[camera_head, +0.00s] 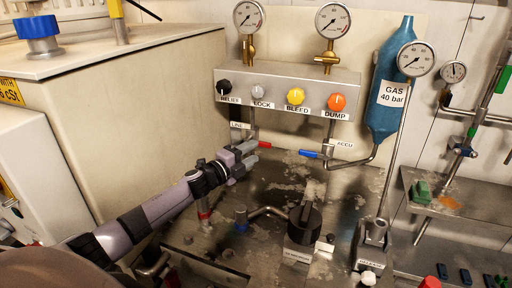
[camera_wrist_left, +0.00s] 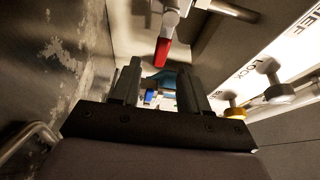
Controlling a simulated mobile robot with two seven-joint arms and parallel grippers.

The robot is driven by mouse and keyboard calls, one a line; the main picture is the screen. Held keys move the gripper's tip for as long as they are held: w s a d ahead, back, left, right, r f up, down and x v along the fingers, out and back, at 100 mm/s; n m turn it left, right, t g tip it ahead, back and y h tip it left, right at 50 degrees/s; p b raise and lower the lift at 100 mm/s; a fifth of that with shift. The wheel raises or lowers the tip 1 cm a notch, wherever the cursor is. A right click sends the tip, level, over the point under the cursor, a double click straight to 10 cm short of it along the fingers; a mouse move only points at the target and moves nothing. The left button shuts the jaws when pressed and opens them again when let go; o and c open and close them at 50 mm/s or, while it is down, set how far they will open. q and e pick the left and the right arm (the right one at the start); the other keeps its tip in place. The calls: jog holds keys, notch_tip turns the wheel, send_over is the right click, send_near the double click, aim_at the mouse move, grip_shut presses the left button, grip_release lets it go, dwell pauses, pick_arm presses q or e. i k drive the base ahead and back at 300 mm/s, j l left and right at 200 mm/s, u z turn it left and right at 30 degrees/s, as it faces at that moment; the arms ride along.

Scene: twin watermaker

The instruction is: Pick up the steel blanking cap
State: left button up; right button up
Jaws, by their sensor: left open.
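I cannot make out the steel blanking cap for certain in either view. Small dark round pieces (camera_head: 188,240) lie on the worn bench in the head view, too small to identify. My left gripper (camera_head: 250,151) is above the bench, below the valve panel, close to the red lever handle (camera_head: 264,145). In the left wrist view its two fingers (camera_wrist_left: 158,88) stand apart with nothing held. The red handle (camera_wrist_left: 162,52) shows just above and between the fingertips there, and a blue handle (camera_wrist_left: 151,96) shows farther off. My right gripper is not in view.
The valve panel (camera_head: 286,79) has several knobs and two gauges above. A blue gas bottle (camera_head: 391,85) hangs right of it. A large beige cabinet (camera_head: 140,110) stands left.

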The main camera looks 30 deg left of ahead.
aim_at(203, 205)
jog(key=k+l, duration=0.8)
